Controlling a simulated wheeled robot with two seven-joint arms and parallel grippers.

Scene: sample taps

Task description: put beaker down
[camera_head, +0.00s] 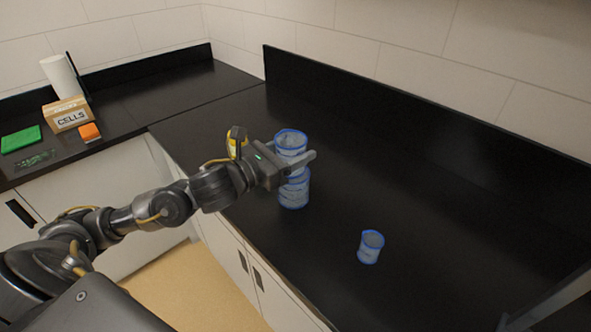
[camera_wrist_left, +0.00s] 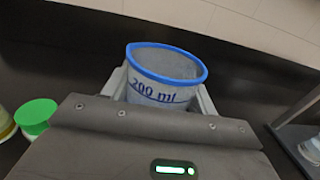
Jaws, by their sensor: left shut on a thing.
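My left gripper (camera_head: 298,160) is shut on a clear beaker (camera_head: 291,141) with a blue rim, above the black counter. In the left wrist view the beaker (camera_wrist_left: 163,82) is marked "200 ml" and sits upright between the fingers (camera_wrist_left: 160,95). Directly below it in the head view is another blue-edged clear piece (camera_head: 294,190), which looks like a second beaker on the counter. The gripper hides where the two meet, so I cannot tell whether they touch. My right gripper is not in view.
A smaller blue-rimmed beaker (camera_head: 370,248) stands on the black counter (camera_head: 430,190) to the right. A yellow item (camera_head: 237,150) is behind my left wrist. A green-lidded jar (camera_wrist_left: 36,114) shows in the wrist view. The counter's back right is clear.

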